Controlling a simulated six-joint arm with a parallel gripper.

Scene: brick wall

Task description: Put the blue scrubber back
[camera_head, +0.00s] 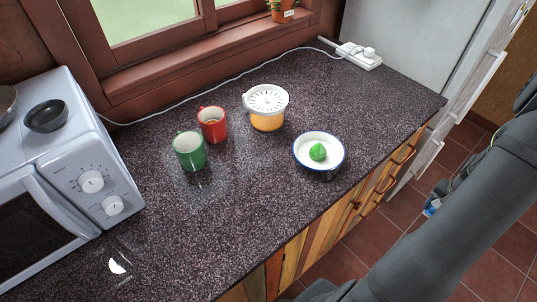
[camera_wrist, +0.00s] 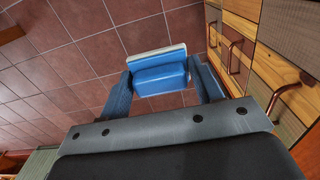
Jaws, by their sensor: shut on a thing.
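The blue scrubber (camera_wrist: 160,78) has a pale strip along its far edge. It sits between the two blue fingers of my gripper (camera_wrist: 163,86) in the wrist view, and the gripper is shut on it. Behind it in that view is the red tiled floor, with wooden drawers to the right. In the head view a small blue and white patch (camera_head: 432,208) shows beside my dark arm, right of the counter; it appears to be the scrubber. Most of the gripper is hidden there.
The dark speckled counter (camera_head: 245,210) holds a green mug (camera_head: 189,152), a red mug (camera_head: 212,125), a juicer (camera_head: 267,108) and a white-lined bowl (camera_head: 304,152) with a green object (camera_head: 318,152). A microwave (camera_head: 75,165) stands left. The counter's front is mostly clear. Drawer handles (camera_head: 403,154) project below its edge.

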